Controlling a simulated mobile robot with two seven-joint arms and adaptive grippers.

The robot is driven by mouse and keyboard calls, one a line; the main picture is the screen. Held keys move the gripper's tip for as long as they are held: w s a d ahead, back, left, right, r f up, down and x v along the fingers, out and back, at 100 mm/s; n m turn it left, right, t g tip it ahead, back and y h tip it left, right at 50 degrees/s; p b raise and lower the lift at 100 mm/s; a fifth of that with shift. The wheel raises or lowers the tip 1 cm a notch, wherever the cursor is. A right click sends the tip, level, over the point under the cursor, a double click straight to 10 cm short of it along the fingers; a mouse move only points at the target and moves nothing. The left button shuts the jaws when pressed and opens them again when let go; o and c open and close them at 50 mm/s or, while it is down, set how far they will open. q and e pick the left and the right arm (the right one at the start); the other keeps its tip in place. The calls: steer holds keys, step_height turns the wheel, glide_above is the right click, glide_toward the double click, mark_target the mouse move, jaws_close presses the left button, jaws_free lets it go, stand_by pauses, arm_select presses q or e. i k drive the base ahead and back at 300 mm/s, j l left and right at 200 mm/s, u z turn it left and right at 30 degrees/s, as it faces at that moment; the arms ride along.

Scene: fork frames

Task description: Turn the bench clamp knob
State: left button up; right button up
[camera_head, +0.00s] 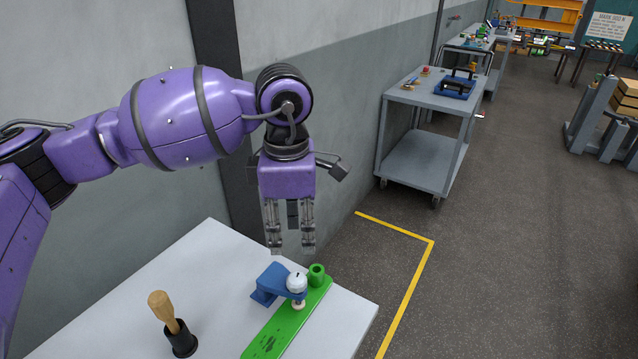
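A blue clamp (270,284) sits on a green board (277,334) near the table's far right corner. A round white knob (296,283) with a small dark mark on top is at the clamp's right end. A small pale piece shows just below the knob. My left gripper (290,248) points straight down, above and slightly behind the clamp. Its two fingers are apart with nothing between them, and they do not appear to touch the knob. My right gripper is out of view.
A wooden-handled tool (163,309) stands in a black holder (181,338) on the white table (135,282). The wall (338,120) is close behind the arm. A grey cart (418,160) stands farther off.

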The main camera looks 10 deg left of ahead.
mark_target(298, 292)
steer(key=k+l, duration=0.2)
steer(key=k, duration=0.3)
steer(key=k+l, duration=0.2)
steer(key=k, duration=0.25)
